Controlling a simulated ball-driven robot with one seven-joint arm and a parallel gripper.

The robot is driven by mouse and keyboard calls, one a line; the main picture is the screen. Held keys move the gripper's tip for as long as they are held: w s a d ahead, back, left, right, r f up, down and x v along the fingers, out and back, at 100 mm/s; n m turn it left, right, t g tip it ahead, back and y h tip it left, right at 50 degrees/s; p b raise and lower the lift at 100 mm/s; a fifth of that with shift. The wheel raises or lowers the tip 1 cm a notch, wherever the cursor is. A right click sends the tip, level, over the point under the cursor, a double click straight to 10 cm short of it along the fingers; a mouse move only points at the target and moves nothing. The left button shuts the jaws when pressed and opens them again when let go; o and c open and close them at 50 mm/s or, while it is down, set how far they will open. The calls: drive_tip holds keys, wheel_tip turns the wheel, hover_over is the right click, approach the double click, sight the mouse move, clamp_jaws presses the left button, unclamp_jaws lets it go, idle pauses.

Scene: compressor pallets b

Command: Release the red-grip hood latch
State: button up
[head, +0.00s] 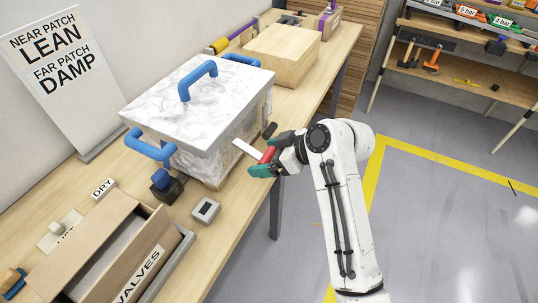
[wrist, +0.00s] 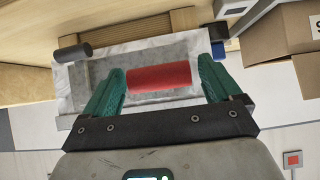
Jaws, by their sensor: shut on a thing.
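The marbled white hood (head: 200,82) with blue handles sits on the bench. The red latch grip (head: 267,155) is on a pale flat lever (head: 246,148) at the hood's front right side. It also shows in the wrist view (wrist: 158,77), lying crosswise between my fingers. My gripper (head: 270,158) has teal fingers and is shut on the red grip, one finger at each end. In the wrist view my gripper (wrist: 163,75) faces the hood's side. The lever's pivot is not clear.
A dark cylinder (head: 269,130) sticks out near the hood's corner, close to my gripper. A cardboard box (head: 105,245) marked VALVES and a small grey box (head: 206,210) stand at the front left. A wooden box (head: 283,55) is behind.

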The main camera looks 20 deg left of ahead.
drive_tip(key=shift+a+r, duration=0.4)
drive_tip(key=shift+r, duration=0.15)
drive_tip(key=o, duration=1.2)
drive_tip(key=shift+s+a, duration=0.1)
drive_tip(key=shift+a+f, duration=0.1)
drive_tip(key=shift+f, duration=0.05)
drive_tip(key=shift+d, duration=0.45)
drive_tip(key=b+v, duration=0.1)
drive_tip(key=v, duration=0.9)
drive_tip(key=shift+b, duration=0.35)
